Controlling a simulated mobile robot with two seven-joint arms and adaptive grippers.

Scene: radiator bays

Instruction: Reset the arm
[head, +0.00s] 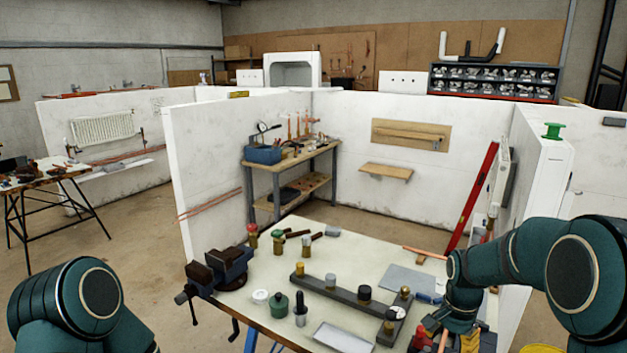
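My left arm (70,310) shows only as rounded dark green links at the bottom left corner. Its gripper is outside the picture. My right arm (500,258) comes in from the right, reaches over the right side of the workbench (258,317) and bends down at its wrist (460,308). I cannot make out the fingers of the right gripper below this wrist.
A blue-black vise (222,268) is on the bench's left edge. A dark bar (345,303) with fittings, a grey tray (342,337) and small parts crowd the top. A red level (472,197) leans at the right. White partitions (208,185) enclose the bay; open floor (120,245) lies left.

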